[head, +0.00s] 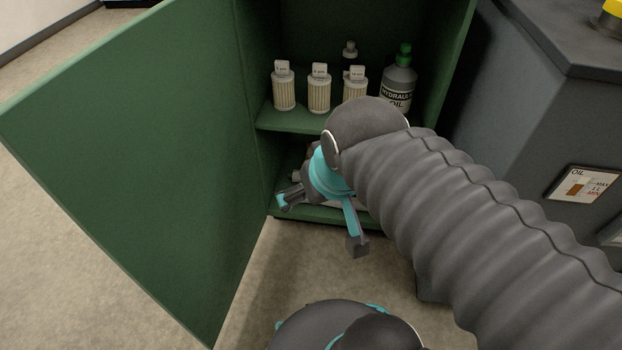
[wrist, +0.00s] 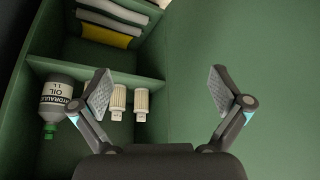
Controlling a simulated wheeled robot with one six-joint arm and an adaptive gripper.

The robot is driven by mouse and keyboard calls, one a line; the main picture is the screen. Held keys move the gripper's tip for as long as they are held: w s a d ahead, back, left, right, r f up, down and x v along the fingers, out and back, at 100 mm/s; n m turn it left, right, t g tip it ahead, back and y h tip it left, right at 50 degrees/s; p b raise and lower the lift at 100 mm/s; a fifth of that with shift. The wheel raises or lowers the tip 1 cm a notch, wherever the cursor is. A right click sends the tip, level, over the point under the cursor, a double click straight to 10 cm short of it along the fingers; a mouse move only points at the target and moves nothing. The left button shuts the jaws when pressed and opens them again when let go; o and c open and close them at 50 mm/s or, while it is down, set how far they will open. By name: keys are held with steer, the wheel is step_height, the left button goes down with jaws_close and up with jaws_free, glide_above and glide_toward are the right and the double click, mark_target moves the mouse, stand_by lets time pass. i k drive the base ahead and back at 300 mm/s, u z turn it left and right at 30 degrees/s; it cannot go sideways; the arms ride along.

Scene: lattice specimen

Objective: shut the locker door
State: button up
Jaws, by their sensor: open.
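The green locker door (head: 130,150) stands wide open, swung out to the left of the locker in the head view. Its inner face fills the right of the wrist view (wrist: 270,70). The green locker (head: 445,70) is open at the front, with shelves inside. My gripper (head: 318,222) is in front of the locker's lower opening, right of the door and apart from it. Its two fingers are spread and empty, also in the wrist view (wrist: 160,92). My arm hides part of the locker's lower right.
White filters (head: 319,90) and a hydraulic oil bottle (head: 398,85) with a green cap stand on the shelf. Folded cloths (wrist: 110,20) show in another compartment in the wrist view. A grey machine (head: 545,130) stands at the right. Carpeted floor (head: 60,260) is clear left of the door.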

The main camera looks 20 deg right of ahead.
mark_target(143, 137)
steer(key=z, duration=3.2)
steer(key=k, duration=2.2)
steer(key=u, duration=0.8)
steer(key=k, duration=0.35)
steer(key=u, duration=0.25)
